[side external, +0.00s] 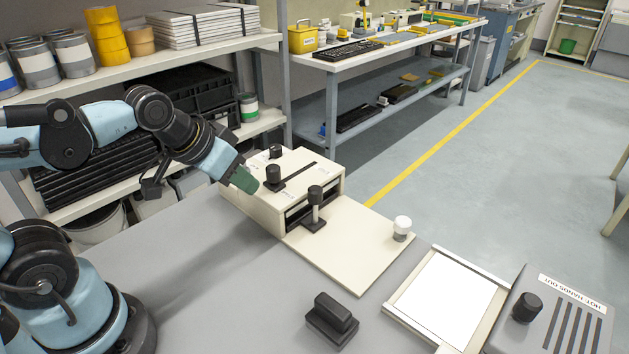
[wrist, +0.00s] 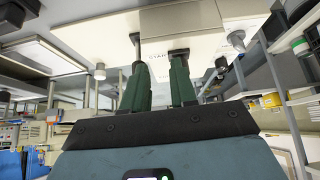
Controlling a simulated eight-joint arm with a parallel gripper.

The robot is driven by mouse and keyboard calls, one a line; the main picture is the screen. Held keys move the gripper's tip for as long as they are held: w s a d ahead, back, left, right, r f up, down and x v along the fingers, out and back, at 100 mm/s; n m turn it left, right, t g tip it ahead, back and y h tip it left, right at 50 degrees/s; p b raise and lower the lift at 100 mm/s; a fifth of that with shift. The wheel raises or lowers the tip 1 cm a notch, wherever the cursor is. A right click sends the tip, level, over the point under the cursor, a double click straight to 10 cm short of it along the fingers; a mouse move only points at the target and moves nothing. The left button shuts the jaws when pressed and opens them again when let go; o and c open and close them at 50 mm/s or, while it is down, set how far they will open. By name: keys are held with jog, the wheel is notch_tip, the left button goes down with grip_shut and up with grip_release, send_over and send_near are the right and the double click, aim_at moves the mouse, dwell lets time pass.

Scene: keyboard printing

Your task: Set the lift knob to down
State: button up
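A cream press box (side external: 265,215) stands on the grey table. Its top carries a black knob (side external: 275,152) at the back, a larger black knob (side external: 273,174) at the left and a dark slot. A black knob on a post (side external: 315,195) rises at its front opening. Small labels near the knobs are too small to read, so I cannot tell which is the lift knob. My gripper (side external: 245,179) is just left of the larger knob, apparently close to it; contact is unclear. In the wrist view its green fingers (wrist: 159,68) are apart with nothing visibly held between them.
A cream board (side external: 355,250) with a white-topped knob (side external: 402,226) extends from the box. A black handled block (side external: 332,320), a tray with a white sheet (side external: 445,295) and a grey unit with a black knob (side external: 526,307) stand nearer. Loaded shelves are behind.

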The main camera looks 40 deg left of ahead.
jog(key=shift+o, duration=0.8)
jog(key=w+a+r+n+g, duration=0.3)
jog(key=w+a+r+n, duration=0.1)
jog(key=w+a, duration=0.1)
jog(key=shift+w+a+r, duration=0.4)
jog(key=shift+a, duration=0.3)
jog(key=w+a+n+g, duration=0.4)
jog(key=a+n, duration=0.1)
jog(key=a, duration=0.3)
jog(key=f, duration=1.1)
jog(key=shift+w+a+f, duration=0.2)
jog(key=shift+f, duration=0.1)
grip_shut()
